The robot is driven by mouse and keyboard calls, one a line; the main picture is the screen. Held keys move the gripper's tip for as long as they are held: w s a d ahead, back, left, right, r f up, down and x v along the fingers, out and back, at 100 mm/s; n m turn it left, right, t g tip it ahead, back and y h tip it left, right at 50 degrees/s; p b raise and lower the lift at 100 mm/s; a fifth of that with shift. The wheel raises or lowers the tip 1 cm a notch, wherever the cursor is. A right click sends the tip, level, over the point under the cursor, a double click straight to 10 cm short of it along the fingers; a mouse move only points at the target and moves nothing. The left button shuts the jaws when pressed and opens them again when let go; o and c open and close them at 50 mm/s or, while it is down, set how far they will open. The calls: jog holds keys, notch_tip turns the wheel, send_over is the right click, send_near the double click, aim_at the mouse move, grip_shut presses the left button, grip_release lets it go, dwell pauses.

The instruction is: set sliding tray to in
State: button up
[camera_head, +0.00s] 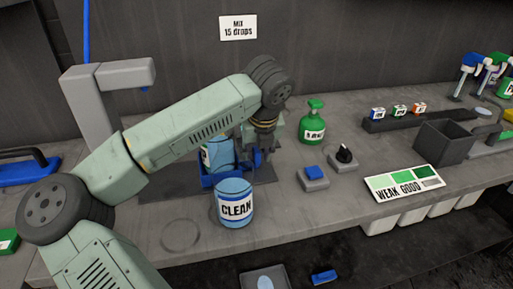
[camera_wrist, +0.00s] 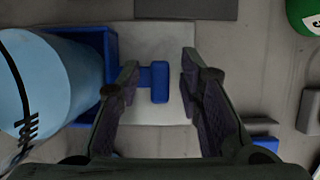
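The sliding tray (camera_head: 222,181) is blue and holds a light blue bucket (camera_head: 219,152) on the bench. In the wrist view the tray's wall (camera_wrist: 110,45) shows at the left, with a bucket (camera_wrist: 50,85) over it. A blue T-shaped handle (camera_wrist: 160,82) sticks out from the tray to the right. My gripper (camera_wrist: 161,78) is open, with one finger on each side of the handle's crosspiece. I cannot tell whether a finger touches it. In the head view my gripper (camera_head: 262,140) is low at the tray's right side and partly hides the handle.
A CLEAN bucket (camera_head: 235,207) stands just in front of the tray. A green bottle (camera_head: 313,125), a blue button (camera_head: 313,174) and a black knob (camera_head: 344,153) are to the right. A grey dispenser column (camera_head: 90,105) stands at the left behind my arm.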

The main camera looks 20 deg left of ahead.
jog(key=shift+f, duration=0.1)
jog(key=shift+c, duration=0.5)
grip_shut()
jog(key=shift+a, duration=0.1)
dwell(0.3)
